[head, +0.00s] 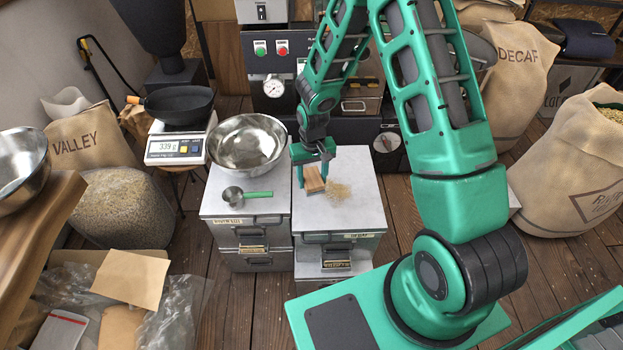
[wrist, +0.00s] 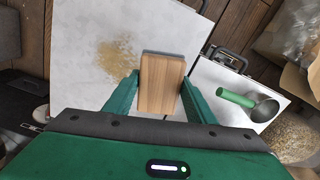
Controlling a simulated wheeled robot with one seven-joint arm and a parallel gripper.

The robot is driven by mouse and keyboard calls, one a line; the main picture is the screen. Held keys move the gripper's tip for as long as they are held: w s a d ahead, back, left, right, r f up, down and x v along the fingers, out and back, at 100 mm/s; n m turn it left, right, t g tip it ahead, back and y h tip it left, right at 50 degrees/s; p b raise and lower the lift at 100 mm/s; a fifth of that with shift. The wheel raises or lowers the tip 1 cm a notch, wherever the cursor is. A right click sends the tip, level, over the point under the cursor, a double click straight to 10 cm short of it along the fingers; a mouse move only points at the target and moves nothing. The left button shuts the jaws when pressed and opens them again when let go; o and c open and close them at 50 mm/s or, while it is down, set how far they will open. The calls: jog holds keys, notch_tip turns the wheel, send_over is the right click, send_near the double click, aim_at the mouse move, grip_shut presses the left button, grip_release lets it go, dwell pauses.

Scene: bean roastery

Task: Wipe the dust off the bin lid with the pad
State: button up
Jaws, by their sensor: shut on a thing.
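The pad, a wooden block with a grey layer along one side, shows in the head view (head: 314,180) and in the wrist view (wrist: 162,85). My gripper (head: 312,184) is shut on the pad, with a green finger on each side of it in the wrist view (wrist: 160,92). The pad is at the pale bin lid (head: 358,208); I cannot tell whether it touches the lid. The tan dust (head: 338,191) lies in a patch on the lid, just right of the pad. In the wrist view the dust (wrist: 118,60) is up and left of the pad.
A second bin (head: 235,209) stands close on the left, carrying a steel bowl (head: 247,143) and a green-handled scoop (head: 246,195). A scale (head: 180,145) with a black pan stands further left. Roasting machinery (head: 275,85) is behind. The lid's front is clear.

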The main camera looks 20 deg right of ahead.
aim_at(330, 193)
jog(key=shift+s+f, duration=0.1)
jog(key=shift+f, duration=3)
jog(key=shift+f, duration=0.95)
jog(key=shift+s+d+r, duration=0.1)
jog(key=shift+s+d, duration=0.2)
jog(key=shift+d, duration=0.5)
jog(key=shift+s+d, duration=0.25)
jog(key=shift+d, duration=0.5)
jog(key=shift+s+d+f, duration=0.1)
jog(key=shift+s+d, duration=0.45)
jog(key=shift+d, duration=1.2)
jog(key=shift+s+d+f, duration=0.1)
jog(key=shift+s+d, duration=0.5)
jog(key=shift+d, duration=1.1)
jog(key=shift+s+d, duration=0.55)
jog(key=shift+d, duration=1.2)
jog(key=shift+w+d+r, duration=0.1)
jog(key=shift+w+d, duration=0.15)
jog(key=shift+w, duration=0.5)
jog(key=shift+w+d, duration=0.2)
jog(key=shift+w, duration=0.5)
jog(key=shift+w+a, duration=0.25)
jog(key=shift+a, duration=0.75)
jog(key=shift+w+a, duration=0.25)
jog(key=shift+a, duration=0.7)
jog(key=shift+w+a, duration=0.3)
jog(key=shift+a, duration=0.55)
jog(key=shift+w+a, duration=0.3)
jog(key=shift+a, duration=0.55)
